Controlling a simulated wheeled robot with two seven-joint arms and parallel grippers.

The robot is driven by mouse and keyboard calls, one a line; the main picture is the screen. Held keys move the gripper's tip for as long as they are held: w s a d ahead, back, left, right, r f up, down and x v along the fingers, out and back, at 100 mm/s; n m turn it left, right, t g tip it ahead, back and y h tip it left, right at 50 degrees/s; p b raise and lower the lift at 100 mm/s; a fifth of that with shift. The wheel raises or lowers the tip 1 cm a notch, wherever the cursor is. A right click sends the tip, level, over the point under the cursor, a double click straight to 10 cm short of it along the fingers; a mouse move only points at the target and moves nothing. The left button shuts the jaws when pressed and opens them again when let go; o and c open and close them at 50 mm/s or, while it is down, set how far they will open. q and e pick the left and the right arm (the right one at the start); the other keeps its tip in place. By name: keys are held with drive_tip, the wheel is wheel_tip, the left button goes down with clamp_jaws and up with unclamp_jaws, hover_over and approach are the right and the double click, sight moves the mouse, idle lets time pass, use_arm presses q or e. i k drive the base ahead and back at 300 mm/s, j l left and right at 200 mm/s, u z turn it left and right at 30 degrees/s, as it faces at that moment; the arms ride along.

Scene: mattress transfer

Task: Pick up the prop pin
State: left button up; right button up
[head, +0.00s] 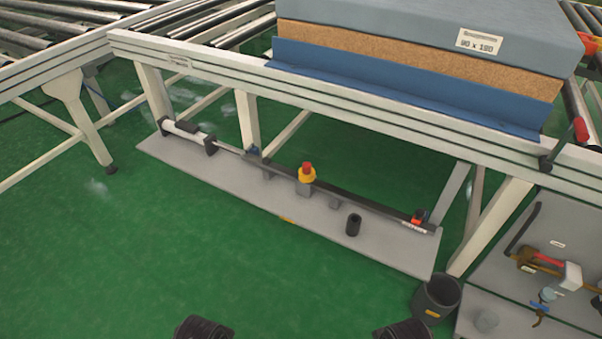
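No part is plainly marked as the prop pin, and I cannot tell for sure which one it is. A small red-and-black piece (419,216) sits at the right end of a long dark bar (350,194), beside a small label. A short black cylinder (353,224) stands upright on the grey base plate (215,173), in front of the bar. A red knob on a yellow collar (306,173) stands near the bar's middle. Only dark parts of my two arms show at the bottom edge, apart from all these; no fingertips are visible.
The conveyor frame's white rail (215,72) runs above the plate, with a mattress stack (420,60) on top. A dark bucket (436,298) stands at the plate's right end. A grey panel with pipes and valves (545,265) is at right. Green floor in front is clear.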

sight(307, 166)
drive_tip(key=i+j+z, duration=0.4)
drive_tip(key=i+j, duration=1.05)
